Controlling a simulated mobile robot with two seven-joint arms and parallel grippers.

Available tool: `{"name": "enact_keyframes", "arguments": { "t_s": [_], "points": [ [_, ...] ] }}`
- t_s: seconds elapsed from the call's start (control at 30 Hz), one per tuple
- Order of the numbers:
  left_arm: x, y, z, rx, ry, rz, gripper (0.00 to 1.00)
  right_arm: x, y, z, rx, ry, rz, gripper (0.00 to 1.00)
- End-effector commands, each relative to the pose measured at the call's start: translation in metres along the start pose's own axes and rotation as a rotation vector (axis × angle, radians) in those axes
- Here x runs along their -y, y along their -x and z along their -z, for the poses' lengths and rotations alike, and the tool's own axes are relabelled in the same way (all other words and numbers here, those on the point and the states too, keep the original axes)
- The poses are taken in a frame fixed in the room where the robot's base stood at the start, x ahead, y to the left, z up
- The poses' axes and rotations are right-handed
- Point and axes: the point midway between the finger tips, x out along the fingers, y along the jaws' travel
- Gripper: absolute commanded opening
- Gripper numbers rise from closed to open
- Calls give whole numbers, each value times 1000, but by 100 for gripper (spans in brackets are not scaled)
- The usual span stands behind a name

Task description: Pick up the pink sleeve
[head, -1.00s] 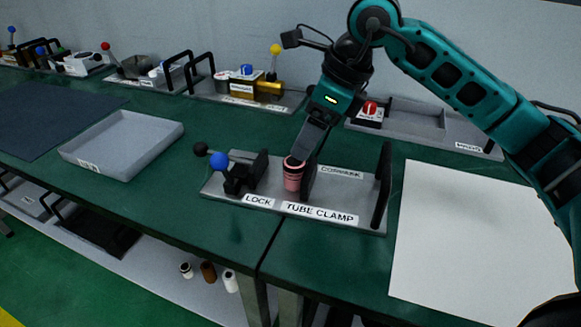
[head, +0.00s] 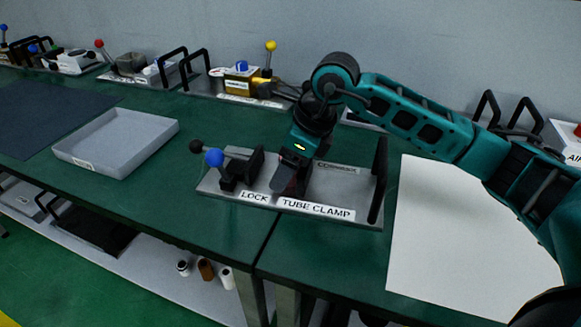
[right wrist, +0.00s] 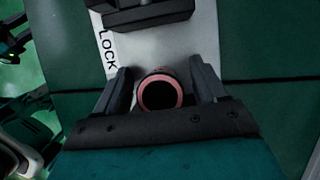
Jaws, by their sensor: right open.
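The pink sleeve (right wrist: 160,77) stands at the tube clamp and shows end-on in the right wrist view as a pink ring with a dark opening. My right gripper (right wrist: 163,88) is open, with one finger on each side of the sleeve and a small gap visible at the right finger. In the head view my right gripper (head: 287,182) is low over the clamp plate and hides nearly all of the sleeve. The tube clamp plate (head: 370,218) is grey, with "LOCK" and "TUBE CLAMP" labels.
A blue-knobbed lock lever (head: 214,158) stands left of my right gripper. A black upright handle (head: 378,180) stands at the plate's right end. An empty grey tray (head: 118,143) lies to the left, and a white sheet (head: 450,240) to the right.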

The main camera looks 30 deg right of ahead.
Motion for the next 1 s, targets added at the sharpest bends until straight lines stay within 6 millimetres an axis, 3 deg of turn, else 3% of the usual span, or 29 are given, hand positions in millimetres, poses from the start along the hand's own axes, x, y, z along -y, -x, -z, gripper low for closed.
{"name": "enact_keyframes", "arguments": {
  "t_s": [0.07,0.6,1.0],
  "points": [
    [0,0,1,-1,-1,1,43,0,0,0,0,0,0,66],
    [1,0,1,-2,-1,3,43,0,1,0,0,-1,0,15],
    [2,2,4,-2,-1,4,43,2,8,-2,1,-1,1,13]
  ]
}}
